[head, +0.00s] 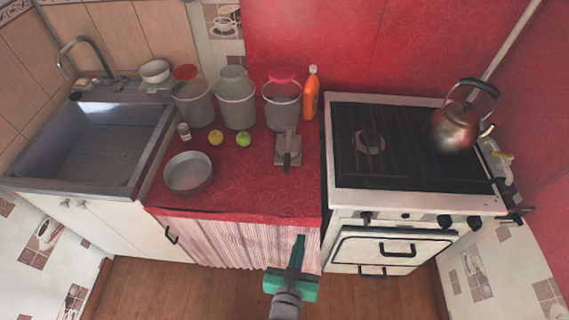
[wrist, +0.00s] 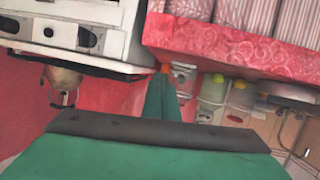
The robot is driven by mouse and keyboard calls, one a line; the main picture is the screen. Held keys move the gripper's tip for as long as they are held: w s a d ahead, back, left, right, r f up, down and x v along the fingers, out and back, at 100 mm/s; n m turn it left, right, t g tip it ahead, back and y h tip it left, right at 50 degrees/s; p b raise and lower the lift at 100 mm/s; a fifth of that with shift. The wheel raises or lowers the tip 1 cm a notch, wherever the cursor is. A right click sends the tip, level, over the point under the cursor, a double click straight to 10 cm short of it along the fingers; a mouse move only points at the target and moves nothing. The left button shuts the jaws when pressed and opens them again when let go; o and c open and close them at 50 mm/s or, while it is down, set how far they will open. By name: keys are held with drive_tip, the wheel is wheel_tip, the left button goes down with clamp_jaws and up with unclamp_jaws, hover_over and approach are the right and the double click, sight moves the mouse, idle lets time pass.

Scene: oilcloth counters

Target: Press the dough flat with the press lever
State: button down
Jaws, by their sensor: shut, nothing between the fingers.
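The grey press (head: 288,147) stands on the red counter, left of the stove, in the head view. Its dark lever handle (head: 287,161) points toward the front edge. The press also shows small near the fingertips in the wrist view (wrist: 183,72). I cannot make out any dough on it or between its plates. My green gripper (head: 299,240) is shut and empty. It is in front of the counter's striped curtain, apart from the press and nearer to me. Its closed fingers fill the middle of the wrist view (wrist: 164,82).
A pan (head: 188,174), a yellow fruit (head: 215,138), a green fruit (head: 243,139) and several grey buckets stand left of the press. An orange bottle (head: 311,95) stands behind it. The stove (head: 415,200) with a kettle (head: 455,128) is right. Counter in front of the press is clear.

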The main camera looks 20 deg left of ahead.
drive_tip(key=w+a+r+n+g+y, duration=0.1)
drive_tip(key=w+a+r+n, duration=0.2)
drive_tip(key=w+a+r, duration=0.85)
hover_over(284, 168)
wheel_tip(284, 168, down, 5)
wheel_tip(284, 168, down, 3)
drive_tip(key=shift+r, duration=0.1)
drive_tip(key=shift+s+d+f, duration=0.1)
drive_tip(key=shift+d+f, duration=0.05)
drive_tip(key=shift+f, duration=0.25)
